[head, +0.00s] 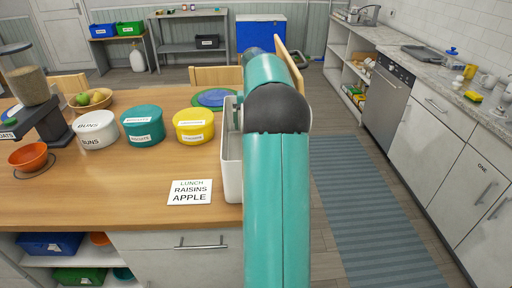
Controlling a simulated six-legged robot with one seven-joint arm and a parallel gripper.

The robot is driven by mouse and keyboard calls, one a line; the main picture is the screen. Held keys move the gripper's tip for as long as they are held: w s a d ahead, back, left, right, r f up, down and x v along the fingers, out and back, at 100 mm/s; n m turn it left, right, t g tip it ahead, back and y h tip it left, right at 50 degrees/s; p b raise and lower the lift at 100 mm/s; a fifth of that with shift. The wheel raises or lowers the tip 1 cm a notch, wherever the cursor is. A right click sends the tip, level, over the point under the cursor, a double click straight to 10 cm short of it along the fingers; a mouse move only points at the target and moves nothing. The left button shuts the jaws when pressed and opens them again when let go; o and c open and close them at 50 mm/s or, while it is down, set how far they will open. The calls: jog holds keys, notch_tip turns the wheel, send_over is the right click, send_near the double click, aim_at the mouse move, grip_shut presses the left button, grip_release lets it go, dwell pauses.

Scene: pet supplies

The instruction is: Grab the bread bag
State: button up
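I see no bread bag that I can make out in the head view. My teal arm runs up the middle of the picture and hides part of the table. My gripper does not show; it is hidden beyond the arm. On the wooden table (110,190) stand a white tub marked BUNS (97,130), a teal tub (143,126) and a yellow tub (194,126). A white bin (231,170) stands at the table's right end, partly behind my arm, its contents hidden.
A card reading LUNCH RAISINS APPLE (189,193) lies near the front edge. An orange bowl (29,156), a fruit bowl (92,99) and a dispenser (36,105) stand at left. A striped rug (365,205) covers clear floor before the right counter (445,125).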

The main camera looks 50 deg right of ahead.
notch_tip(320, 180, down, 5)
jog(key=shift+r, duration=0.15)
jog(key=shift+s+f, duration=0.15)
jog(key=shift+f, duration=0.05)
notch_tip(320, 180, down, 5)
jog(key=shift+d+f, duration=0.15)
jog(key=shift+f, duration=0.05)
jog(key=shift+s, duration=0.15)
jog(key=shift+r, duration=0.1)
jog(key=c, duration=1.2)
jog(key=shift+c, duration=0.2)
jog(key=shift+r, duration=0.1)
